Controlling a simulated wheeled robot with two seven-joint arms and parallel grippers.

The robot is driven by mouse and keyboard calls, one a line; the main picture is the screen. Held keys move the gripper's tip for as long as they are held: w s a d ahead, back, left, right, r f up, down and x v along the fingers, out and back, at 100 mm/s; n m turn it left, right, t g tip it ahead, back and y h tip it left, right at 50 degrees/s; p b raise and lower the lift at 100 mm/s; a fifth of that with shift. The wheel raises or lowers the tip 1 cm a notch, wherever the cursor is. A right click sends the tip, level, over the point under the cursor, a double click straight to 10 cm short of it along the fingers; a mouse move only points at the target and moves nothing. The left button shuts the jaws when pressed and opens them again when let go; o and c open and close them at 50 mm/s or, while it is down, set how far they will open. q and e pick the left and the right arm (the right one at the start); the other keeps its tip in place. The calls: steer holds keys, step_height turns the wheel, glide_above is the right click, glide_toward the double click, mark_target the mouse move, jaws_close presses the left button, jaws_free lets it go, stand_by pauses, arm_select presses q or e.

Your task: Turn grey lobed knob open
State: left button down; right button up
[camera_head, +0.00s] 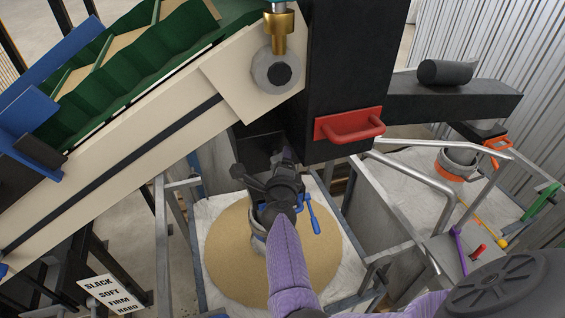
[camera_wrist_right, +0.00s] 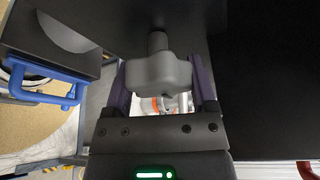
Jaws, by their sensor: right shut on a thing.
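The grey lobed knob (camera_wrist_right: 157,72) shows in the right wrist view on a short grey stem, in front of a dark panel. My right gripper (camera_wrist_right: 162,88) has one purple finger on each side of the knob and is shut on it. In the head view my right gripper (camera_head: 286,158) reaches in under the black housing, and the knob cannot be made out there. My left gripper is not in view.
A red handle (camera_head: 349,125) sits on the black housing (camera_head: 345,60), right of my gripper. A blue handle (camera_head: 313,214) is near my wrist, above a bin of sand (camera_head: 230,255). A cream conveyor (camera_head: 120,165) slopes at left. Metal rails (camera_head: 420,165) stand at right.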

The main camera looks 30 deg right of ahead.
steer(key=o, duration=1.2)
steer(key=shift+c, duration=0.2)
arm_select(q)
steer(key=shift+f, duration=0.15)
arm_select(e)
steer(key=shift+f, duration=0.1)
